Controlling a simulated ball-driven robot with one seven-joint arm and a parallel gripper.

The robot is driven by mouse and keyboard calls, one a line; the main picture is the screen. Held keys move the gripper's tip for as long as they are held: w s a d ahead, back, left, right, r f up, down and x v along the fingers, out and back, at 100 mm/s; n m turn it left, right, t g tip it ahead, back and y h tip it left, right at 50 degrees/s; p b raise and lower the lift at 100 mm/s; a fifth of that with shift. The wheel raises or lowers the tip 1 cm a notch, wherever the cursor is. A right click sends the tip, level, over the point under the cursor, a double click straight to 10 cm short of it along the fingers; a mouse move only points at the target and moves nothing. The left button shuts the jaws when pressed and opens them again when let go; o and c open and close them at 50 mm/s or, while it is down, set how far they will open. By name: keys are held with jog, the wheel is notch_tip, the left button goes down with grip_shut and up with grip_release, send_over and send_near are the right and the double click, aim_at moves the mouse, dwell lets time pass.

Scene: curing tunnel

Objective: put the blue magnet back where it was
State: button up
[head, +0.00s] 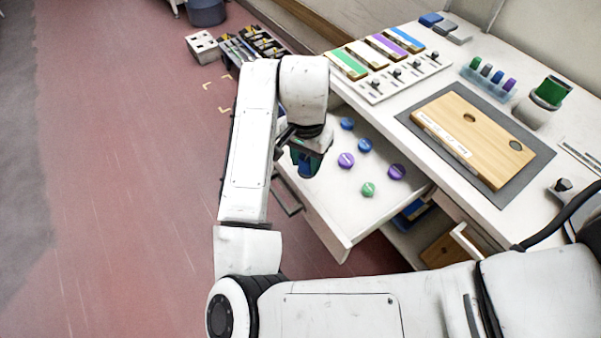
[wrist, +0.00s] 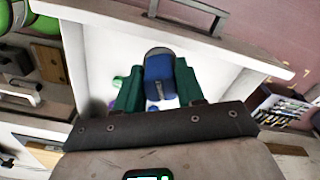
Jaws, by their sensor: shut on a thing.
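My gripper (head: 306,158) is over the left part of an open white drawer (head: 328,205) in the head view. In the wrist view, the dark green fingers of my gripper (wrist: 158,78) are shut on a blue magnet (wrist: 159,68) with a greyish top end. The drawer (wrist: 110,45) shows below it. Inside the drawer lie two blue round pieces (head: 364,145), two purple ones (head: 346,160) and a green one (head: 368,189). Whether the held magnet touches the drawer floor I cannot tell.
The white worktop above the drawer holds a wooden board (head: 473,135) on a grey mat, a clear rack (head: 487,82) of coloured pieces, and a panel with coloured strips (head: 380,60). A black tray (head: 252,45) stands on the red floor, which is otherwise mostly clear.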

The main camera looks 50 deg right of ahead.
jog(key=s+d+m+b, duration=0.3)
jog(key=m, duration=0.2)
jog(key=w+d+f, duration=0.2)
jog(key=w+f, duration=0.1)
jog(key=w, duration=0.1)
jog(key=w+d+f+b, duration=0.1)
jog(key=w+d+f, duration=0.1)
jog(key=w+f, duration=0.2)
jog(key=w+d+f+b, duration=0.1)
jog(key=w+d+f, duration=0.1)
jog(key=w+f, duration=0.1)
jog(key=shift+w+f, duration=0.15)
jog(key=shift+w, duration=0.6)
jog(key=shift+f, duration=1.45)
jog(key=shift+f, duration=0.15)
jog(key=o, duration=1.2)
jog(key=shift+c, duration=0.2)
